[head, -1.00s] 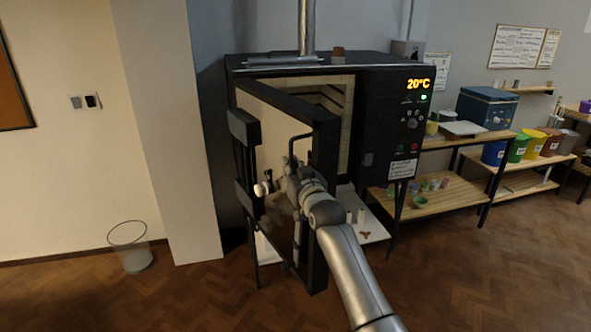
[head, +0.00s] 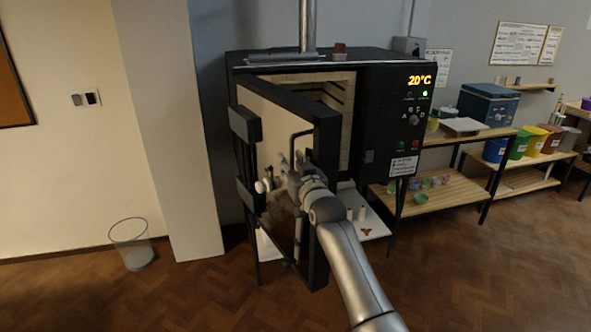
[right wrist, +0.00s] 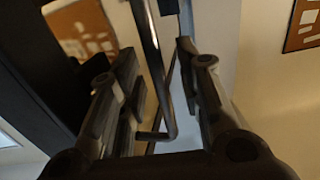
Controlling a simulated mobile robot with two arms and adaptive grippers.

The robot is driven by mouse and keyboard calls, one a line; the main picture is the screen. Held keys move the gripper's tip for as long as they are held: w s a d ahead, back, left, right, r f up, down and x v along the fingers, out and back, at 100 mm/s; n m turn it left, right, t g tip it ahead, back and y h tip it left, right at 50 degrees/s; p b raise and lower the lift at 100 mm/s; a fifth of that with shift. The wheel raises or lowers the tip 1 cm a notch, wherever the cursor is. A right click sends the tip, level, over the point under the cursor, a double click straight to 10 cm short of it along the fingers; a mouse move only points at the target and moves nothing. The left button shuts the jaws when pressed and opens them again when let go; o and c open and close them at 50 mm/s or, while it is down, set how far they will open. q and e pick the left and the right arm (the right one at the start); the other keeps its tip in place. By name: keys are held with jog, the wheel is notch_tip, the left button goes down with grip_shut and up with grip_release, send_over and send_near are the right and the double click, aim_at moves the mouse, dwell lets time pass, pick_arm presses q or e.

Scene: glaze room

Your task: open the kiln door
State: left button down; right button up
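The black kiln (head: 385,100) stands against the wall, its display reading 20°C. Its door (head: 325,190) is hinged at the left and stands ajar, with the pale chamber showing behind its top and right edge. A dark bar handle (head: 292,145) is on the door's face. My right gripper (head: 280,184) is at this handle, and the arm hides part of the door. In the right wrist view the handle bar (right wrist: 166,110) passes between the fingers of the right gripper (right wrist: 158,62). Gaps show beside the bar, so the fingers look open around it. My left gripper is out of view.
A wooden shelf unit (head: 440,193) with small pots is right of the kiln, with coloured buckets (head: 533,140) farther right.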

jog(key=v, duration=1.2)
jog(key=shift+w, duration=0.1)
